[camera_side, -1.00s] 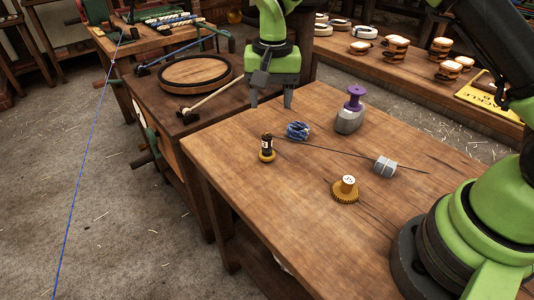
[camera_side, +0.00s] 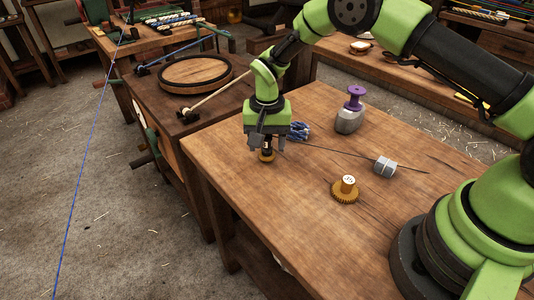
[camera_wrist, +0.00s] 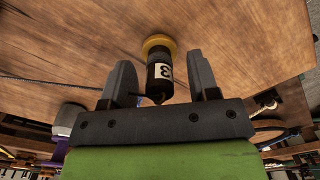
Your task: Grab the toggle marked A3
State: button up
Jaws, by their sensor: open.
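A dark toggle (camera_wrist: 160,72) with a round yellow base stands on the wooden bench. In the wrist view its white label shows a 3; the rest of the label is turned out of sight. My gripper (camera_wrist: 161,62) is open, with one finger on each side of this toggle and gaps visible between. In the side view my gripper (camera_side: 267,146) is over the toggle and hides its upper part; the yellow base (camera_side: 266,156) shows below. A second toggle (camera_side: 346,187), pale-topped on a tan toothed base, stands to the right; its mark is too small to read.
A blue coiled bundle (camera_side: 298,131) lies close to the right of my gripper. A purple spool on a grey block (camera_side: 350,119) stands behind. A grey wrapped block (camera_side: 385,167) lies right, by a thin dark cord (camera_side: 340,153). The bench front (camera_side: 270,220) is clear.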

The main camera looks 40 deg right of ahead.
jog(key=c, duration=1)
jog(key=shift+r, duration=0.15)
